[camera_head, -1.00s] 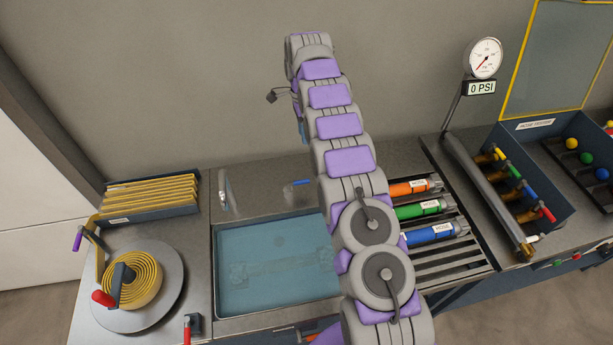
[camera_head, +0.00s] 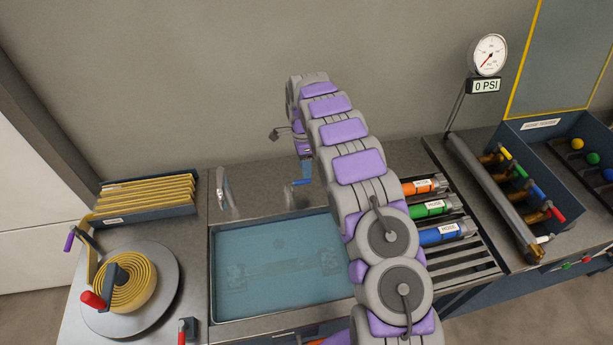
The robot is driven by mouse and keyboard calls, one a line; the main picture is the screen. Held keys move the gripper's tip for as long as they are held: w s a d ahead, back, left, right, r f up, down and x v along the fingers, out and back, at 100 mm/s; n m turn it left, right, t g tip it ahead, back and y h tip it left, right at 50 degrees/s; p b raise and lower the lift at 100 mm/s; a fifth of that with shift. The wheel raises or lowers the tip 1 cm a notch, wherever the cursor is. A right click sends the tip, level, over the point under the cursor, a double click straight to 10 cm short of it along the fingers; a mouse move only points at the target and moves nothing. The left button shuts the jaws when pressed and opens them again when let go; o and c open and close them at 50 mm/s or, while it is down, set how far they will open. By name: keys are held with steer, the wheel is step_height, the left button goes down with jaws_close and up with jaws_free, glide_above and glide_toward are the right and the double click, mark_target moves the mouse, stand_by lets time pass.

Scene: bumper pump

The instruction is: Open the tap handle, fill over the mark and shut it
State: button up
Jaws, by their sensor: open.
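A blue tap handle (camera_head: 299,183) stands on the counter behind the sink, right of the metal spout (camera_head: 224,190). The sink (camera_head: 214,280) below is a rectangular basin with a pale blue inside. I cannot tell a water level or a fill mark in it. My purple and grey arm rises from the lower right, bends over at the top and comes down behind. My gripper (camera_head: 303,160) is open, just above the blue handle. Its fingers are small and partly hidden by my arm; I cannot tell whether they touch the handle.
A hose reel (camera_head: 165,300) with a red knob and a tray of folded yellow hose (camera_head: 150,209) stand at the left. At the right are labelled nozzles (camera_head: 445,232) on a slatted rack, a gauge reading 0 PSI (camera_head: 488,56) and a test box (camera_head: 545,126).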

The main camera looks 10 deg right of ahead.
steer(key=f, duration=0.1)
steer(key=a+f, duration=0.1)
steer(key=shift+s+a+f, duration=0.1)
steer(key=shift+s+f, duration=0.2)
steer(key=shift+s, duration=0.05)
steer(key=shift+f, duration=0.5)
steer(key=shift+d, duration=0.65)
steer(key=shift+s+a, duration=0.1)
steer(key=shift+a, duration=0.45)
steer(key=c, duration=0.6)
steer(key=shift+c, duration=0.9)
steer(key=shift+d, duration=0.15)
jaws_close()
